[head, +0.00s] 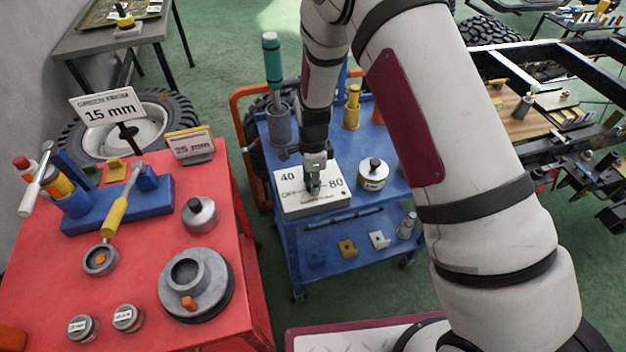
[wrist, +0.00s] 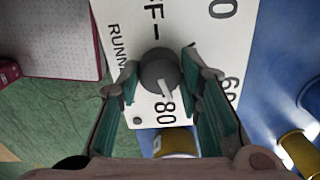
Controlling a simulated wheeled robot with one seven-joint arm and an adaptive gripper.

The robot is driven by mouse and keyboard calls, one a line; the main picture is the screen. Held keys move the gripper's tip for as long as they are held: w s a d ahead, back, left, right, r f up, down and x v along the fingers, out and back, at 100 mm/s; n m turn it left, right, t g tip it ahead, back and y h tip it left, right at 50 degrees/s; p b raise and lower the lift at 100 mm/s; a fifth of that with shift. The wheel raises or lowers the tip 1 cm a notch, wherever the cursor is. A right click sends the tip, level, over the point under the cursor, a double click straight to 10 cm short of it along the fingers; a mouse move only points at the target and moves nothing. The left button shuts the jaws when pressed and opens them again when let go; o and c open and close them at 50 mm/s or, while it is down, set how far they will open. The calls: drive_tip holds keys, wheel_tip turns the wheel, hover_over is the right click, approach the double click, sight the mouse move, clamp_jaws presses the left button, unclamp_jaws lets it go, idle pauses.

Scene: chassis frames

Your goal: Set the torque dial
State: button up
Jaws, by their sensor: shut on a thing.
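The torque dial is a round grey knob (wrist: 158,68) on a white panel (head: 308,208) marked OFF, 40 and 80 in the head view. The panel box sits on the blue cart's top. In the wrist view, the knob's pale pointer is directed roughly toward the 80 mark (wrist: 165,112); a 60 mark shows to the right. My gripper (head: 313,186) reaches down onto the knob, and its teal-padded fingers (wrist: 160,85) are shut on it from both sides. In the head view my gripper mostly hides the knob.
The blue cart (head: 335,262) also carries a grey lidded pot (head: 374,174), a yellow-topped cylinder (head: 352,108) and a green-handled tool (head: 272,62), all close to my arm. A red bench (head: 250,290) with parts stands left. A chassis frame stands right.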

drive_tip(key=n, duration=0.4)
drive_tip(key=shift+n+b, duration=0.3)
drive_tip(key=shift+b, duration=0.05)
drive_tip(key=n, duration=0.3)
drive_tip(key=shift+w+n+b, duration=0.1)
drive_tip(key=shift+n+b, duration=0.25)
drive_tip(key=shift+n, duration=0.05)
drive_tip(key=n, duration=0.4)
drive_tip(key=shift+b, duration=0.4)
drive_tip(key=n+b, duration=0.1)
drive_tip(key=n, duration=0.7)
drive_tip(key=shift+n+b, duration=0.3)
drive_tip(key=shift+b, duration=0.1)
drive_tip(key=n+b, duration=0.1)
drive_tip(key=n, duration=0.3)
drive_tip(key=shift+n, duration=0.3)
drive_tip(key=n, duration=0.3)
drive_tip(key=shift+b, duration=0.3)
drive_tip(key=shift+n, duration=2.2)
